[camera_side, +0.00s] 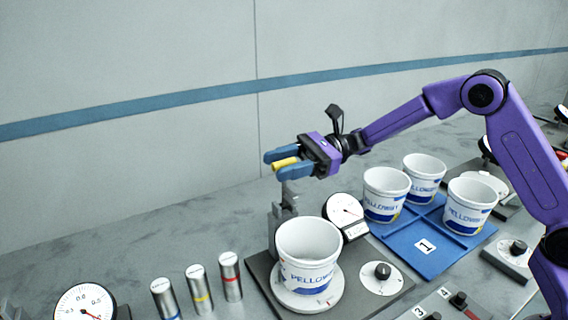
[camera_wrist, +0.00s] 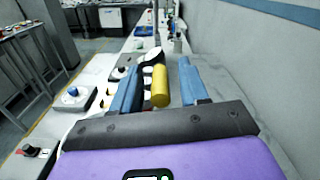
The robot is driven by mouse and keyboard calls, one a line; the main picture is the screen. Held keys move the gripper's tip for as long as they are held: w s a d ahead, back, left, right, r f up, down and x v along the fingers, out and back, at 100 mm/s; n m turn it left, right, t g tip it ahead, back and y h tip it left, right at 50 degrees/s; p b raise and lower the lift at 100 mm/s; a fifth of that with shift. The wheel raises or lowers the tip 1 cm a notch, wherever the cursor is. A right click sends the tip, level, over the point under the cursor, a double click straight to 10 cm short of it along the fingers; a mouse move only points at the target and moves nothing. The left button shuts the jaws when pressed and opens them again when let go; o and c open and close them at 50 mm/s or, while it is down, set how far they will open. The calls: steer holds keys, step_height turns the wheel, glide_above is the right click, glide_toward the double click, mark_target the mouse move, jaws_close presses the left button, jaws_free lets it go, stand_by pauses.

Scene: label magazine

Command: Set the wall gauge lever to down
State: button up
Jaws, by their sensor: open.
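My gripper (camera_side: 276,165) is open, with two blue fingers pointing left in the side view. A yellow cylinder (camera_side: 286,163) lies between the fingers, above a grey upright post (camera_side: 284,213). It looks like a lever's handle, but its joint to the post is hidden. In the wrist view the yellow cylinder (camera_wrist: 160,87) sits between the fingers, nearer the left one; I cannot tell whether they touch. A round white gauge (camera_side: 345,209) stands right of the post, behind a cup. I cannot tell which gauge is the wall gauge.
A white cup (camera_side: 308,254) stands on a round plate in front of the post. Several cups stand in a blue divided tray (camera_side: 425,250). Metal cylinders (camera_side: 198,288), a second gauge (camera_side: 84,303) and a black knob (camera_side: 383,271) are nearby. The air left of my gripper is clear.

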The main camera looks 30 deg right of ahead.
jaws_close()
steer(key=shift+s, duration=0.1)
steer(key=s+f+n, duration=0.5)
steer(key=s+n, duration=0.3)
steer(key=n, duration=0.3)
steer(key=shift+s+f, duration=0.2)
steer(key=shift+s, duration=0.1)
stand_by(0.3)
steer(key=shift+d+f, duration=0.1)
stand_by(0.4)
